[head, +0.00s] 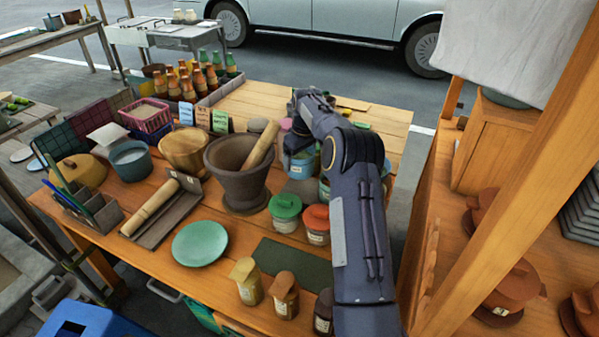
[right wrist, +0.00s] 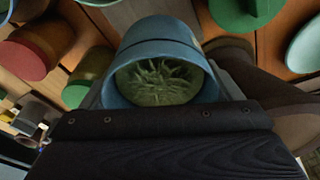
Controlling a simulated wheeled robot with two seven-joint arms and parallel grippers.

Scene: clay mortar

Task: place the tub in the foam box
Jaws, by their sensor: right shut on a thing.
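The blue tub (right wrist: 160,38), with green leafy contents in its open mouth, sits between the jaws of my right gripper (right wrist: 160,85) in the right wrist view. The gripper is shut on it. The arm hides part of that area, and I cannot tell whether the tub touches the table. My left gripper is not in view. I cannot make out a foam box for certain in either view.
The mortar with its pestle (head: 238,168) stands left of my right gripper. A green-lidded jar (head: 285,213) and a red-lidded jar (head: 316,225) stand nearer. A green plate (head: 199,243) and a dark mat (head: 290,264) lie at the front. The table's far right (head: 380,115) has bare wood.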

